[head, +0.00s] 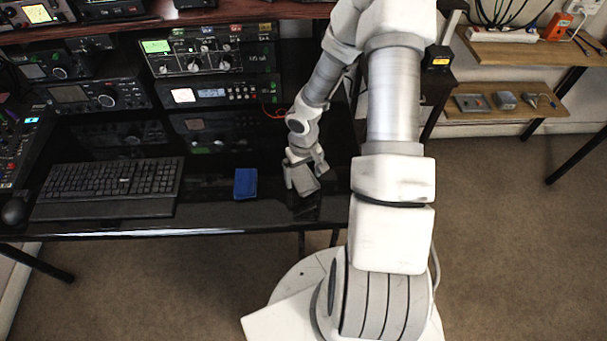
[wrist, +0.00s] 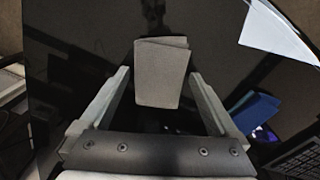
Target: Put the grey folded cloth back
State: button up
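The grey folded cloth (head: 303,180) lies at the right part of the glossy black desk, below my gripper. In the wrist view the grey cloth (wrist: 161,72) is a flat folded rectangle between the two fingers. A narrow dark gap shows between it and each finger. My gripper (head: 304,176) is open, with its fingers on either side of the cloth; it also shows in the wrist view (wrist: 160,78). I cannot tell the exact height of the fingertips above the desk.
Radio units (head: 210,52) stand behind. Wooden shelves (head: 505,98) with small devices are at the right. Bare desk surrounds the grey cloth.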

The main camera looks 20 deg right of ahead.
aim_at(304, 177)
notch_tip(304, 177, up, 12)
jog(key=p, duration=0.3)
jog(key=shift+r, duration=0.15)
dwell(0.5)
